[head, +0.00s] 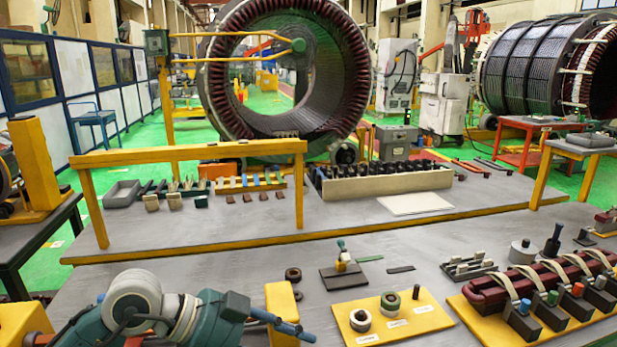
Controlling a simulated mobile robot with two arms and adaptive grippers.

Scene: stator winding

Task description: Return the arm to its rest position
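A teal and white jointed arm, which appears to be my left arm, lies low in the lower left of the head view. It ends in a dark block with blue rod-like parts (275,322), beside an upright yellow block (282,310). If this end is my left gripper, I cannot tell whether it is open or shut. Nothing clearly held shows there. My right arm and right gripper are not in view.
A yellow board (350,338) with several spools lies right of the arm. A dark red coil assembly (490,292) stands at the right. A small stand (342,278) is mid-table. A yellow-framed bench (250,225) and a large stator ring (350,60) are behind. Bare grey tabletop (200,265) lies between.

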